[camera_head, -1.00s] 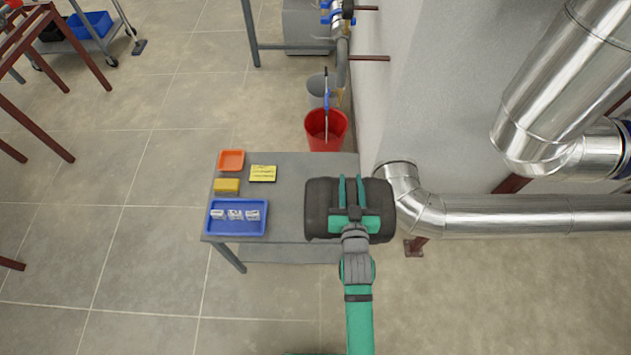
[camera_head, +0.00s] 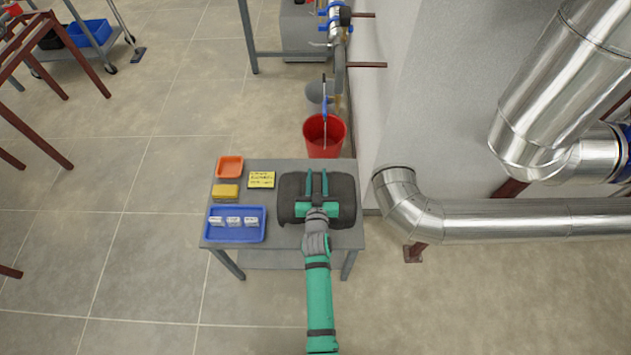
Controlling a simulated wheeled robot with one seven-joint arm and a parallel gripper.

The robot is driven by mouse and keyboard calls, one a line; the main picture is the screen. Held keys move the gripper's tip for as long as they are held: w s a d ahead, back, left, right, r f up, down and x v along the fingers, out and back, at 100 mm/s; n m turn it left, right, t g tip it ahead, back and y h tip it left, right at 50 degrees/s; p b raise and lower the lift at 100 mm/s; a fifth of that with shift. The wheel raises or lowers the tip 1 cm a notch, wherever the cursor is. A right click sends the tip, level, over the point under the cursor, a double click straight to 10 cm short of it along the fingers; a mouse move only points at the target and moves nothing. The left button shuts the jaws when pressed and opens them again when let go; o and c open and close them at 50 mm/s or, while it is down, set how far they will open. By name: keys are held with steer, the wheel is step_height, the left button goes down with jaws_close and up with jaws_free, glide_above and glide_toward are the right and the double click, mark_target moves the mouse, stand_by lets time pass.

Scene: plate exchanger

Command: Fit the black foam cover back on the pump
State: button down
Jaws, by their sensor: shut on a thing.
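The black foam cover (camera_head: 343,202) is a dark, rounded block over the right part of the grey table (camera_head: 262,250). My gripper (camera_head: 316,184) is shut on the foam cover, with its green fingers lying across the cover's top. From this high view I cannot tell whether the cover rests on the tabletop or hangs just above it. No pump is clearly seen in this view.
On the table's left are a blue tray (camera_head: 260,236) with small white packets, a yellow block (camera_head: 225,191), an orange tray (camera_head: 230,166) and a yellow note (camera_head: 261,179). A red bucket (camera_head: 325,148) stands behind. Silver pipes (camera_head: 520,220) run along the right wall.

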steer(key=shift+w+a+f, duration=0.1)
steer(key=shift+f, duration=0.8)
steer(key=shift+w+a+f, duration=0.1)
steer(key=shift+f, duration=0.75)
steer(key=shift+f, duration=0.1)
steer(key=c, duration=1.4)
jaws_free()
steer(key=shift+o, duration=0.2)
